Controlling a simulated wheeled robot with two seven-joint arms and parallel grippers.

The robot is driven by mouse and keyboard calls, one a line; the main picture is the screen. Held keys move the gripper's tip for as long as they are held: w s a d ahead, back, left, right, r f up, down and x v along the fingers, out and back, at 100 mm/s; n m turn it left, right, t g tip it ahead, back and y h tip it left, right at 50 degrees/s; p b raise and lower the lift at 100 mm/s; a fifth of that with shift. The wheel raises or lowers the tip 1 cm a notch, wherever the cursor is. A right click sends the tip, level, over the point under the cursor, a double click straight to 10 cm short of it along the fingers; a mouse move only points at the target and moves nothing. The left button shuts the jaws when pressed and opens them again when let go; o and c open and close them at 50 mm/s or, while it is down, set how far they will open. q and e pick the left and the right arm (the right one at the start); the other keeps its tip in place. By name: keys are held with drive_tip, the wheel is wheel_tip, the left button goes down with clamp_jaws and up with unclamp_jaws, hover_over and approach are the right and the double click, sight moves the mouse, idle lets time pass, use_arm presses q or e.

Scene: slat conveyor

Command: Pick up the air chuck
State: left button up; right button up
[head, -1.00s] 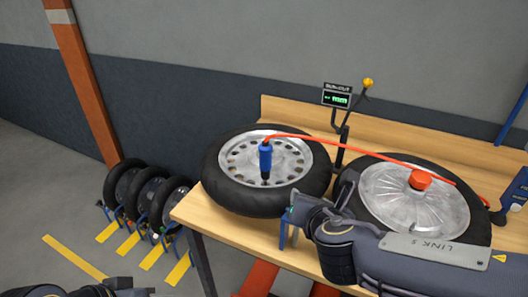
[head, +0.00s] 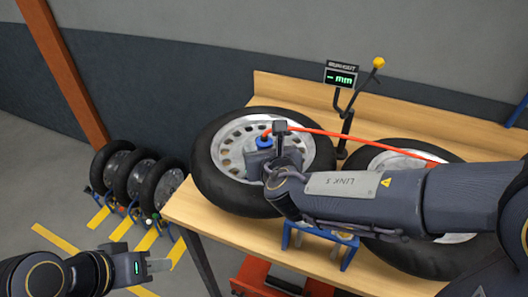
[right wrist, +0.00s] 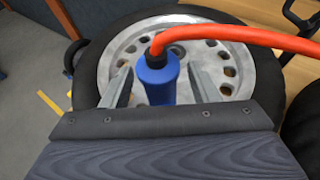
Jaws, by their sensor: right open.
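The air chuck (right wrist: 158,80) is a blue cylinder with a red hose (right wrist: 230,32) leaving its top. It stands upright over the silver wheel of the left tyre (head: 207,167). My right gripper (right wrist: 160,84) is open, with one finger on each side of the chuck and a visible gap to each. In the head view my right gripper (head: 262,152) is over the left wheel. My left gripper (head: 158,266) is at the lower left, away from the bench; its jaw opening is unclear.
A second tyre (head: 420,255) lies on the wooden bench (head: 225,231), partly under my right arm. A gauge display (head: 341,77) and a yellow-knobbed lever (head: 378,63) stand behind the wheels. Several tyres (head: 135,178) stand on the floor at left. A blue stand (head: 318,236) is at the bench front.

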drive_tip(key=shift+x, duration=1.1)
drive_tip(key=shift+r, duration=0.1)
clamp_jaws()
drive_tip(key=shift+r, duration=0.1)
